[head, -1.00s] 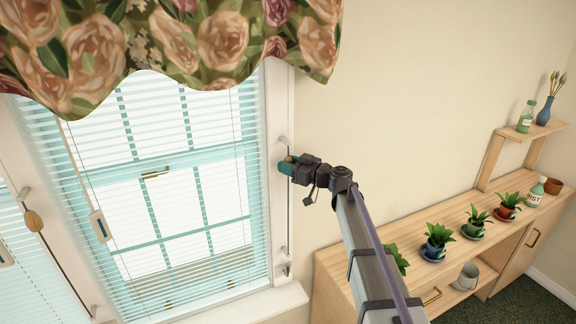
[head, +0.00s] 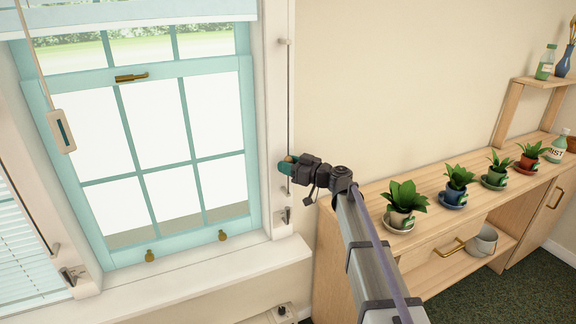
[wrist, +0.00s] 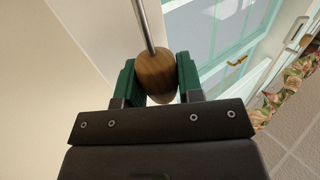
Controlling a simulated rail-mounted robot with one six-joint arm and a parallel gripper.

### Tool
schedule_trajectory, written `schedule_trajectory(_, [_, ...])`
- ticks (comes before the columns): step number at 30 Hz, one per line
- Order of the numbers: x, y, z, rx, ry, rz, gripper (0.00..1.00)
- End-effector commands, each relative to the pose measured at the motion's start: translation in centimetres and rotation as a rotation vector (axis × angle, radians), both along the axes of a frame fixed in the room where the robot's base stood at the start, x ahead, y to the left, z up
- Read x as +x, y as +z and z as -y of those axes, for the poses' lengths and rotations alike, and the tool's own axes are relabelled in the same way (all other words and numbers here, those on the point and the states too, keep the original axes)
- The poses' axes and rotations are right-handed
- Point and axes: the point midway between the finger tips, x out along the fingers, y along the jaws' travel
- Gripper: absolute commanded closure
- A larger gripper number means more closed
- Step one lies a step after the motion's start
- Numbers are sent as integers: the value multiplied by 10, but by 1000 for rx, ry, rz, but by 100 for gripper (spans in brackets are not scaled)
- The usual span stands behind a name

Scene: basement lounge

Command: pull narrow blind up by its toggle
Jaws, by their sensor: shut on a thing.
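The raised blind (head: 190,14) shows as a pale strip at the top of the head view, above the bare panes of the teal window (head: 152,150). Its cord (head: 289,90) runs down the white frame on the window's right side. My gripper (head: 287,165) is at the lower part of this cord. In the wrist view the wooden toggle (wrist: 156,72) sits between the green fingers of my gripper (wrist: 158,85), which are shut on it. The cord passes up from the toggle. Part of the toggle is hidden by the fingers.
Another blind (head: 28,255) hangs down at the lower left. A white slotted piece (head: 62,131) hangs before the window. A cleat (head: 285,215) is below my gripper. A wooden cabinet (head: 420,265) with several potted plants stands close on the right.

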Motion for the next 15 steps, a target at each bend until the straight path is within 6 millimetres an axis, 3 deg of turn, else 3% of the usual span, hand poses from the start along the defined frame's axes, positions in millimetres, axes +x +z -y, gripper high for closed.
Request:
schedule_trajectory(1, [-1, -29, 0, -1, 1, 0, 100])
schedule_trajectory(6, [0, -56, 0, -1, 0, -1, 100])
schedule_trajectory(15, [-1, -64, 0, -2, 1, 0, 100])
